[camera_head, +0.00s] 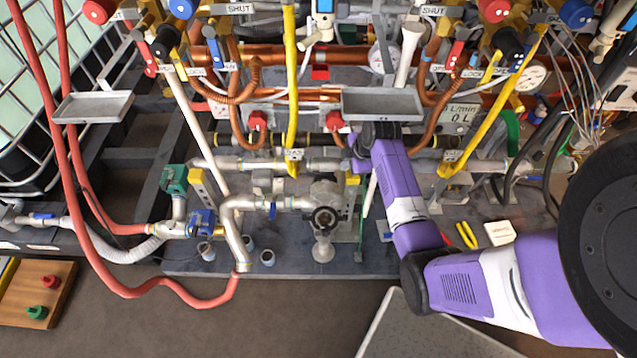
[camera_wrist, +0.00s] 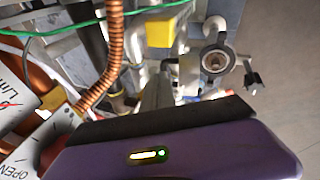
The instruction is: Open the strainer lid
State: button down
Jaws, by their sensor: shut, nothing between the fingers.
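The strainer (camera_head: 323,250) stands at the front middle of the pipework in the head view, with a pale angled body. At its top is a dark round lid part (camera_head: 323,219). In the wrist view a round grey fitting with a brownish centre (camera_wrist: 214,62) shows at the upper right, with a small black handle (camera_wrist: 251,76) beside it. I cannot tell how far the lid is open. My gripper (camera_wrist: 157,92) shows as dark fingers at the middle of the wrist view, shut and empty, apart from the round fitting. In the head view my wrist hides the fingers.
A grey tray (camera_head: 381,104) is close by my wrist. A yellow pipe (camera_head: 291,90) and copper pipes (camera_wrist: 115,45) crowd the space. A blue valve (camera_head: 202,222) sits left of the strainer.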

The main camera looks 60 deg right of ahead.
aim_at(326, 178)
jog(key=shift+w+a+r+m+y, duration=0.2)
jog(key=shift+w+a+r+m, duration=0.05)
jog(key=shift+a+r+m, duration=0.3)
jog(key=shift+w+a+r+m+y, duration=0.2)
jog(key=shift+a+r+m, duration=0.25)
jog(key=shift+m, duration=0.1)
jog(key=shift+a+f, duration=0.1)
jog(key=b+x, duration=0.2)
jog(key=x, duration=0.8)
jog(key=shift+m, duration=0.3)
jog(key=shift+w, duration=0.15)
